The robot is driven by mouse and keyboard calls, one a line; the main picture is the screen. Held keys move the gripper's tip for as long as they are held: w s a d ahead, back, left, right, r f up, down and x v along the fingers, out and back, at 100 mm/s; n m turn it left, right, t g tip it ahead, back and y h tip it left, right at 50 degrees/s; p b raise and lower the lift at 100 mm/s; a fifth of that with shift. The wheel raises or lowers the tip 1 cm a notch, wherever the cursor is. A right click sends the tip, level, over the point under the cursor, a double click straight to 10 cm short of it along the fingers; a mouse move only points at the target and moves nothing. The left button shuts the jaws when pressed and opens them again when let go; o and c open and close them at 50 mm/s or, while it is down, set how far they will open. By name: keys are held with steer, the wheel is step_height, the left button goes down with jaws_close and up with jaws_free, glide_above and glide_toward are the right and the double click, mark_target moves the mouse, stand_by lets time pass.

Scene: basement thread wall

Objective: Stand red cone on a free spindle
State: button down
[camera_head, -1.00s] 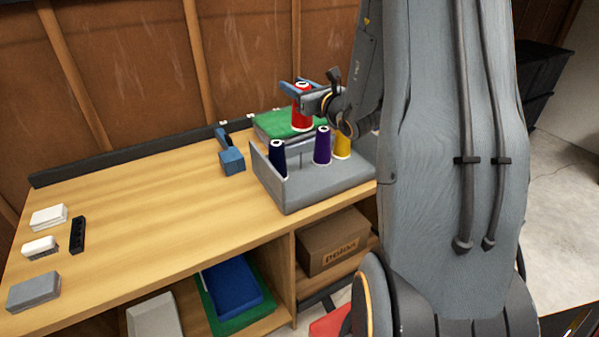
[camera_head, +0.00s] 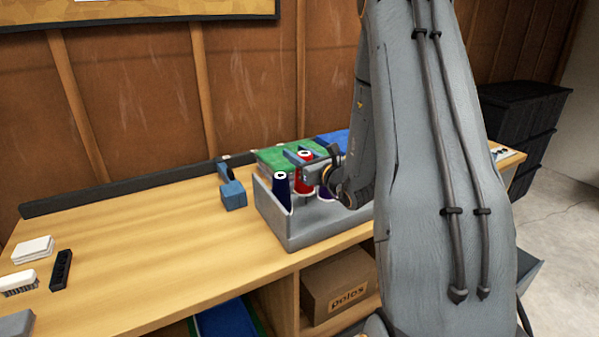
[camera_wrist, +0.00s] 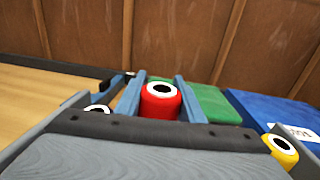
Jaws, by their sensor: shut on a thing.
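The red cone (camera_head: 304,186) has a white top ring and is upright. My gripper (camera_head: 306,156) is shut on it, with a blue finger on each side, as the wrist view of the cone (camera_wrist: 160,105) shows. The cone is over or in the grey spindle tray (camera_head: 300,237), just right of the navy cone (camera_head: 281,190). I cannot tell whether its base is on a spindle. A purple cone (camera_head: 325,193) stands to the right, partly behind my arm. A yellow cone (camera_wrist: 283,151) shows only in the wrist view.
A green stack (camera_head: 285,156) and a blue item (camera_head: 335,140) lie behind the tray. A blue block-shaped object (camera_head: 233,195) stands left of it. The bench between is clear.

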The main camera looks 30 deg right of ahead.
steer(key=shift+f, duration=2.4)
steer(key=shift+f, duration=0.2)
steer(key=c, duration=1.2)
jaws_free()
steer(key=shift+r, duration=0.1)
steer(key=s, duration=0.4)
steer(key=s+d, duration=0.1)
steer(key=s, duration=0.3)
steer(key=s+b, duration=0.1)
steer(key=s, duration=0.3)
steer(key=shift+d+r, duration=0.1)
steer(key=shift+d, duration=0.1)
